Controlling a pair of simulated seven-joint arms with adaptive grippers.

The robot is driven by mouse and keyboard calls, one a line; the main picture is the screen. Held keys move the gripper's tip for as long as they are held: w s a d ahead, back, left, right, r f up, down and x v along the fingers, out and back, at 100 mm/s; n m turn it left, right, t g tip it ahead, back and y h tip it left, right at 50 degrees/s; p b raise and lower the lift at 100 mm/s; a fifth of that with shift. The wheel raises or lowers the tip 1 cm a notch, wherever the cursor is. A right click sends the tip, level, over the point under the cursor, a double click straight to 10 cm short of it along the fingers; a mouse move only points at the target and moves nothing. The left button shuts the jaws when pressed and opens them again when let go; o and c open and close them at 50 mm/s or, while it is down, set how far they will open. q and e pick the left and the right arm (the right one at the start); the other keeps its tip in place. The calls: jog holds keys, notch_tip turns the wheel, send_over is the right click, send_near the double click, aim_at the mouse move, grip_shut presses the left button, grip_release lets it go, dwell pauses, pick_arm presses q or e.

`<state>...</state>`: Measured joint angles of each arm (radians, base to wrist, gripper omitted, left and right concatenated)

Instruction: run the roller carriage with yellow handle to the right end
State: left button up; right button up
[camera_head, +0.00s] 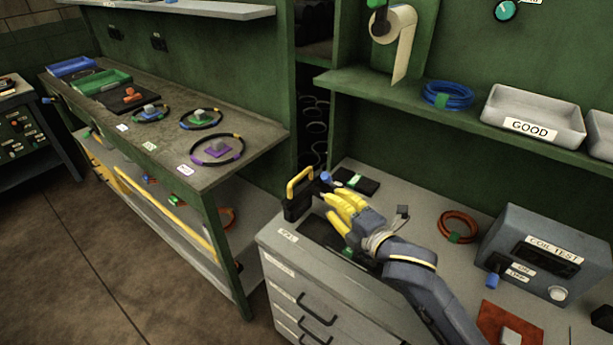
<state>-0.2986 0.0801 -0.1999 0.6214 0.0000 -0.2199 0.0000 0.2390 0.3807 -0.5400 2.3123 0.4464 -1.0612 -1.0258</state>
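The roller carriage is a black block (297,208) with an upright yellow handle (298,182). It stands at the left end of the dark recessed strip (318,232) in the grey bench top. My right gripper (335,204), with yellow fingers, comes in from the lower right. Its fingertips are just right of the carriage, close to it; I cannot tell whether they touch. The handle's top shows free of the fingers. The gap between the fingers is hidden by their angle, and the gripper and arm cover part of the strip. My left gripper is out of view.
A blue knob (326,178) and a black plate (357,181) sit behind the fingers. An orange cable coil (459,227) and the coil test box (545,254) stand to the right. A shelf with a GOOD bin (533,113) hangs above.

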aim_at(302, 177)
jog(key=x, duration=1.7)
jog(key=shift+a+f, duration=0.1)
grip_shut()
